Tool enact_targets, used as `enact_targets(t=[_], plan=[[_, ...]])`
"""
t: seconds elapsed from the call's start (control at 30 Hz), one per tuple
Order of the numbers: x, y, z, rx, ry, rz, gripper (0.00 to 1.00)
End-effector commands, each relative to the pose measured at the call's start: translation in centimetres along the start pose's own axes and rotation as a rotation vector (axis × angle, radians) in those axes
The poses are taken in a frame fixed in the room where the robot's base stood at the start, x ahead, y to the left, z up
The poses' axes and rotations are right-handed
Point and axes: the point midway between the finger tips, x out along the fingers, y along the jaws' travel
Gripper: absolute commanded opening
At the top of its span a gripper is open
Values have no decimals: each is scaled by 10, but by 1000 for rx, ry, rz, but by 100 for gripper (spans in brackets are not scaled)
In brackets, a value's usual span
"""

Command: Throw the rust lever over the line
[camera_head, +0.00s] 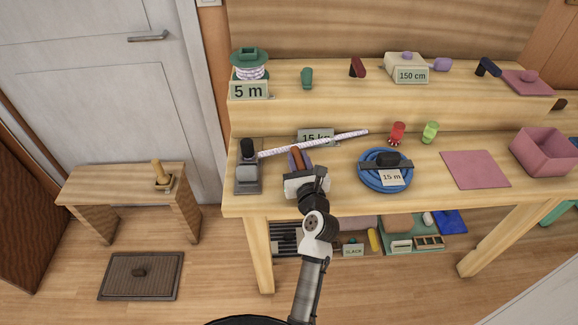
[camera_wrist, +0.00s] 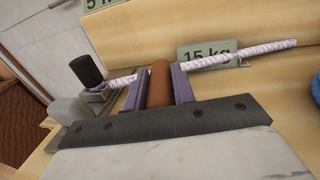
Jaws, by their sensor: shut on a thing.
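The rust lever (camera_wrist: 159,85) is a brown-orange bar that stands between the two purple-grey fingers of my gripper (camera_wrist: 158,88). My gripper (camera_head: 299,160) is shut on it at the front half of the bench. The line (camera_wrist: 240,54) is a white speckled rope. It runs from a grey block with a black knob (camera_wrist: 87,73) on the left, passes behind my gripper, and continues right. In the head view the line (camera_head: 335,138) slants up to the right to a free-looking end. The lever's lower end and base are hidden by my gripper.
A "15 kg" sign (camera_head: 316,136) stands behind the line. A blue coil marked "15 m" (camera_head: 385,170) lies close to the right of my gripper. Red (camera_head: 397,133) and green (camera_head: 430,132) small items stand beyond. A pink mat (camera_head: 476,169) and pink bin (camera_head: 545,152) are farther right.

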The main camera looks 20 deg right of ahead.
Motion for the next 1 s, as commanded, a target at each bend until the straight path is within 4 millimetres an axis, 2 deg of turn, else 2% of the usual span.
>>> enact_targets(t=[0.2, 0.6, 1.0], plan=[[-1, -15, 0, -1, -4, 134, 0], [3, -26, 4, 0, -4, 456, 0], [6, -30, 2, -1, -1, 604, 0]])
